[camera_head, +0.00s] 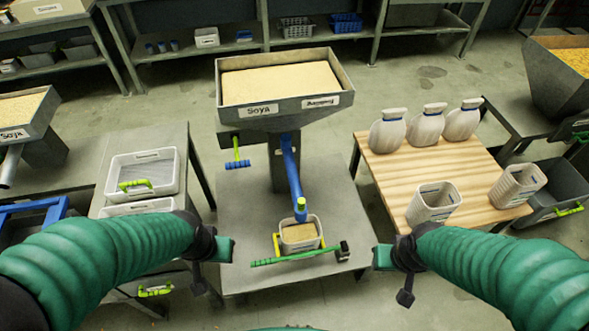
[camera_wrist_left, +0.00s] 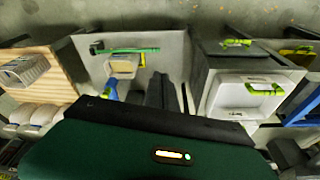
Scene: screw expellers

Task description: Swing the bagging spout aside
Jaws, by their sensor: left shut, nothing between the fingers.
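The blue bagging spout (camera_head: 292,170) slopes down from under the Soya hopper (camera_head: 280,90). Its yellow-green tip (camera_head: 301,203) is over a small bin of tan meal (camera_head: 299,234). Part of the blue spout also shows in the left wrist view (camera_wrist_left: 110,90). My left gripper (camera_head: 229,250) is shut and empty, left of the bin and apart from the spout. My right gripper (camera_head: 380,257) is right of the bin, apart from the spout; its fingers are too small to judge.
A green bar (camera_head: 300,256) with a black end lies in front of the bin. A blue-handled lime lever (camera_head: 237,155) hangs left of the spout. White bins (camera_head: 142,177) stand at left. A wooden table (camera_head: 400,170) at right holds white jugs and bins.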

